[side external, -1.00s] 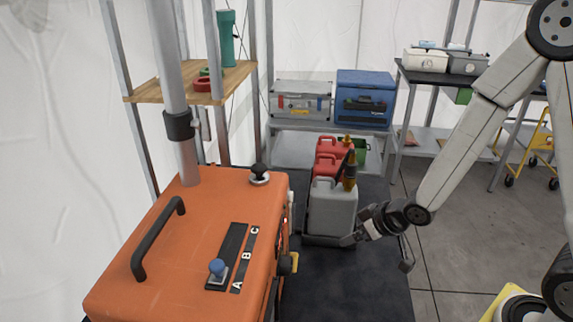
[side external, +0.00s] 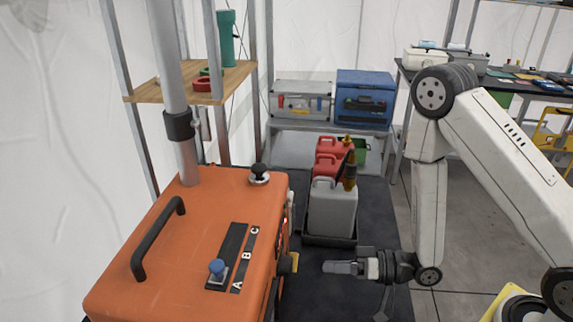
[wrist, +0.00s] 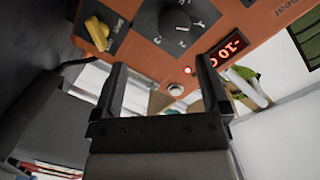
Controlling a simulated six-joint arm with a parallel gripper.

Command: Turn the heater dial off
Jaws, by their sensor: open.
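The orange heater (side external: 190,235) stands at the left in the side view, and its front face shows upside down at the top of the wrist view (wrist: 145,55). A dark round dial (wrist: 174,24) with white marks around it sits on that face. Its pointer setting is too unclear to read. A yellow knob (wrist: 97,33) sits on a black plate beside it and also shows at the heater's front edge in the side view (side external: 294,262). My gripper (side external: 328,267) is open and empty, apart from the heater, pointing toward its front face. Its two fingers frame the lower face in the wrist view (wrist: 162,75).
The face also has a red-lit display (wrist: 228,47) and a round white button (wrist: 176,89). A blue-capped lever (side external: 217,268) and black handle (side external: 158,240) stand on top. A grey jerrycan (side external: 332,210) stands in a tray behind my gripper. Dark floor mat lies below.

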